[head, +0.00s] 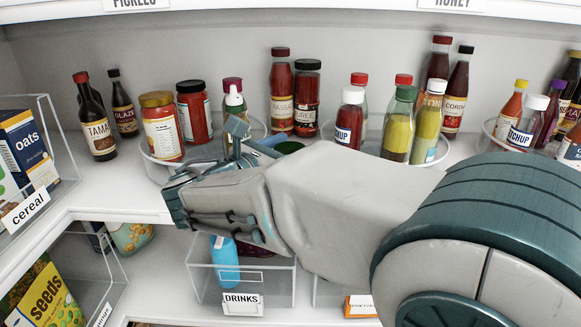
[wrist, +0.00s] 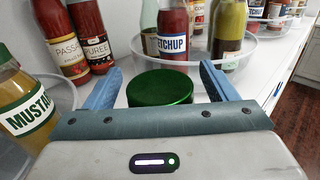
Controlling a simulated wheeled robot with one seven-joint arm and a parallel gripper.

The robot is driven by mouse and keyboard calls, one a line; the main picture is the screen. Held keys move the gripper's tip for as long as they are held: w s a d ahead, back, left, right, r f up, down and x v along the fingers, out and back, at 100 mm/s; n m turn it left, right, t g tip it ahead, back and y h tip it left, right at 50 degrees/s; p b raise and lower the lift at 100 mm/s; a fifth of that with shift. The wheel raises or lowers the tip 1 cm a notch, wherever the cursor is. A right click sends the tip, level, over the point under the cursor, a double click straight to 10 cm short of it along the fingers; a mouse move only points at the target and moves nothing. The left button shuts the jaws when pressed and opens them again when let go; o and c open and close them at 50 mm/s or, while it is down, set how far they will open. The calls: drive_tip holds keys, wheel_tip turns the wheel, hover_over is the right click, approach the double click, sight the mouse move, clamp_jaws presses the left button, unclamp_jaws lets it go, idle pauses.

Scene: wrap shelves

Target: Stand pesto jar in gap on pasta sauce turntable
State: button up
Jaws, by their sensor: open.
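The pesto jar shows as a round green lid (wrist: 160,88) in the wrist view, between my spread fingers; its body is hidden. The left clear turntable (head: 158,172) holds a gold-lidded jar (head: 163,128), a dark-lidded red sauce jar (head: 195,113) and a mustard bottle (wrist: 28,112). My gripper hides its front right part, and any gap there.
Passata (head: 281,95) and puree (head: 306,100) bottles stand behind the jar. A middle turntable (wrist: 200,62) with a ketchup bottle (wrist: 172,32) and other bottles stands to the right. Tamari (head: 98,125) stands at far left. A drinks bin (head: 275,275) is below.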

drive_tip(key=shift+w+d, duration=0.35)
drive_tip(key=shift+w, duration=0.05)
drive_tip(key=c, duration=1.5)
